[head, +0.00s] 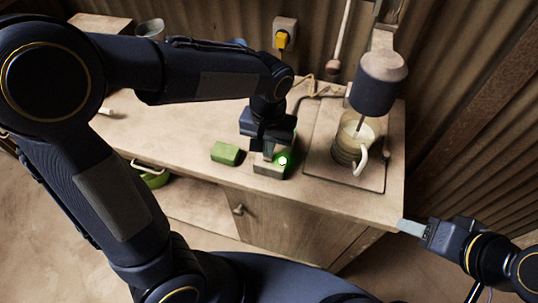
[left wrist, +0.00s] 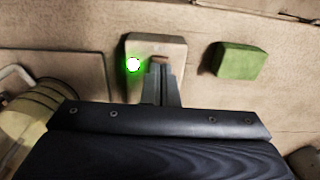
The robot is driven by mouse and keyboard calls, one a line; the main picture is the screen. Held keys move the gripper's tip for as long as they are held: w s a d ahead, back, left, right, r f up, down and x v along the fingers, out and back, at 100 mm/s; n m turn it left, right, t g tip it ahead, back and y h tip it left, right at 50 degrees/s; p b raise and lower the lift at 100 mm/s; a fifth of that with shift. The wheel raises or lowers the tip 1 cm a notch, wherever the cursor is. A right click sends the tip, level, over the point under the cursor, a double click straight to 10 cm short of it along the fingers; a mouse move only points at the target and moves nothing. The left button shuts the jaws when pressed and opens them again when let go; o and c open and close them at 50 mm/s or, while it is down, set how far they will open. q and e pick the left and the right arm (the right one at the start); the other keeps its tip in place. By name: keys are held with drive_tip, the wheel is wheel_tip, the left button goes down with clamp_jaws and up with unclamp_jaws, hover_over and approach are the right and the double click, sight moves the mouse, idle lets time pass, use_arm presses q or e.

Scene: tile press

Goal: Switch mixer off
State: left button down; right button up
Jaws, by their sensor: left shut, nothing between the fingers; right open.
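The mixer (head: 378,85) stands at the right of the bench, its shaft down in a jug (head: 345,150) with a handle. A small switch box (head: 268,170) with a lit green lamp (head: 282,160) sits near the bench's front edge. My left gripper (head: 268,152) is shut and empty, pointing down at the box. In the left wrist view its fingertips (left wrist: 160,68) are at the small brown rocker (left wrist: 159,59) on the box (left wrist: 170,45), beside the lamp (left wrist: 133,65); I cannot tell whether they touch. My right gripper (head: 412,228) is open and empty, off the bench's right front corner.
A green block (head: 226,153) lies on the bench left of the switch box. A yellow plug (head: 282,40) sits in a wall socket behind. A cup (head: 151,29) stands at the back left. A green bowl (head: 152,178) is on the shelf below.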

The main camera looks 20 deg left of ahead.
sight(266, 159)
use_arm(q)
drive_tip(key=shift+f+b, duration=0.6)
drive_tip(key=shift+f, duration=0.25)
idle(0.3)
wheel_tip(266, 159, up, 7)
drive_tip(key=p, duration=0.6)
idle(0.7)
drive_tip(key=s+a+r+n+t+h, duration=0.1)
drive_tip(key=s+a+r+t+h, duration=0.1)
drive_tip(key=s+a, duration=0.2)
drive_tip(key=s+a+r+n+t+h, duration=0.1)
drive_tip(key=s+a+r+t, duration=0.2)
drive_tip(key=s, duration=0.7)
drive_tip(key=shift+s+a+t+h, duration=0.15)
drive_tip(key=shift+a+t+h, duration=0.2)
drive_tip(key=shift+a, duration=0.7)
